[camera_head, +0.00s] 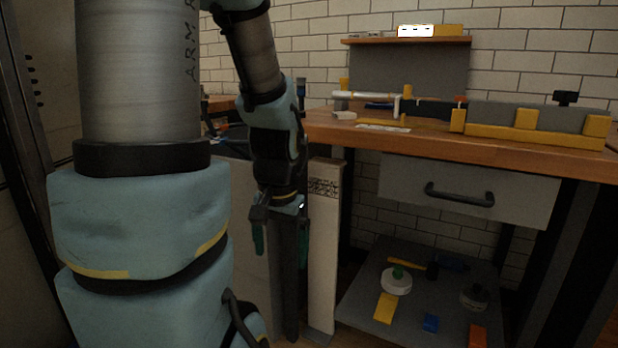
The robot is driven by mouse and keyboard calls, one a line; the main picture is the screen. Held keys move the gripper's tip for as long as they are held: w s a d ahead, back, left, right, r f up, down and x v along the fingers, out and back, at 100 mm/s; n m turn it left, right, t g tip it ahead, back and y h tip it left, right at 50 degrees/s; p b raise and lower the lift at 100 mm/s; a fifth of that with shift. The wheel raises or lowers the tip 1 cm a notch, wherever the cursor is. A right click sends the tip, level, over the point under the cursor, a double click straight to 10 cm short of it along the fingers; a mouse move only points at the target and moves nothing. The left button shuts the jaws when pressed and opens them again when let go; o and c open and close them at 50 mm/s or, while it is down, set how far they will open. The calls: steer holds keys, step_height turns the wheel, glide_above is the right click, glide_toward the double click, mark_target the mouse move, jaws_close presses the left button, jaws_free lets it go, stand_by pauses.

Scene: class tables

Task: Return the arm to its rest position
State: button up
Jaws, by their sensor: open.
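My arm fills the left of the head view, with thick grey and light-blue links close to the camera. Its forearm comes down from the top, and my gripper (281,238) hangs below it, pointing down. Two dark green fingertips stand apart with nothing held between them. The gripper is left of the workbench and below the level of its top. A dark post and pale panels show behind it; I cannot tell how far behind they are.
A wooden workbench (440,148) stands right, bearing a grey and yellow fixture (535,122). A drawer (470,192) is below, shut. A grey lower shelf (365,300) holds several small parts, including a white disc (397,284). A wall shelf (375,40) hangs above.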

steer(key=n, duration=0.1)
steer(key=a+n, duration=0.1)
steer(key=shift+s+a+f+n, duration=0.2)
steer(key=shift+s+f+n, duration=0.15)
steer(key=shift+f+n, duration=0.05)
step_height(320, 180, up, 24)
steer(key=p, duration=2.3)
steer(key=shift+d+f, duration=0.1)
steer(key=shift+f, duration=0.15)
